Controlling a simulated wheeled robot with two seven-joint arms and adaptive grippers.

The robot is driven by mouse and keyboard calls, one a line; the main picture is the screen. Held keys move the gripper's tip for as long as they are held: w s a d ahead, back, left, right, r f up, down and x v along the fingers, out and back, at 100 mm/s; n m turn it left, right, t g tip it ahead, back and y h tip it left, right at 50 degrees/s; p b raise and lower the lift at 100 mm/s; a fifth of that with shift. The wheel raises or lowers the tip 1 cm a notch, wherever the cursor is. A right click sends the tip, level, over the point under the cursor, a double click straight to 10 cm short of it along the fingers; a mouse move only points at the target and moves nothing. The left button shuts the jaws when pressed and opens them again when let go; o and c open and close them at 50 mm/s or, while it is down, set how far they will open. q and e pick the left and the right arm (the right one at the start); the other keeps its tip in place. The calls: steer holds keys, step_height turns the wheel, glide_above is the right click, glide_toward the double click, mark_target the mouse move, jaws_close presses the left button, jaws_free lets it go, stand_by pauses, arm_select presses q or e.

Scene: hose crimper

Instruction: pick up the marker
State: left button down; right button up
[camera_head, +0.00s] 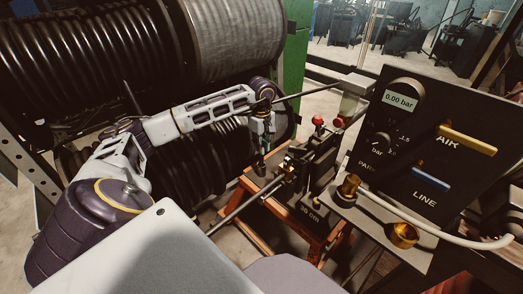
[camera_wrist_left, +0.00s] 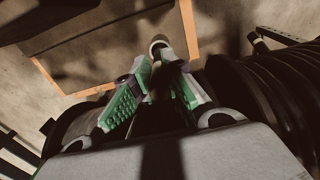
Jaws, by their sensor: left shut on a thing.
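My left gripper (camera_head: 262,148) hangs down over the orange-framed stand, just left of the crimper. In the left wrist view its green finger pads (camera_wrist_left: 155,92) close around a dark, slim thing with a pale round end, which I take to be the marker (camera_wrist_left: 167,67). The fingers hide part of it. In the head view a small dark piece shows below the fingertips, too small to make out clearly. My right gripper is in neither view.
The black crimper (camera_head: 313,165) sits on the orange stand (camera_head: 317,228), close to the gripper's right. A control panel (camera_head: 425,135) with a gauge and levers stands at the right. Large hose reels (camera_head: 85,60) stand behind my left arm.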

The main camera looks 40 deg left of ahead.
arm_select(q)
steer(key=shift+r+p, duration=0.4)
steer(key=shift+r, duration=2.65)
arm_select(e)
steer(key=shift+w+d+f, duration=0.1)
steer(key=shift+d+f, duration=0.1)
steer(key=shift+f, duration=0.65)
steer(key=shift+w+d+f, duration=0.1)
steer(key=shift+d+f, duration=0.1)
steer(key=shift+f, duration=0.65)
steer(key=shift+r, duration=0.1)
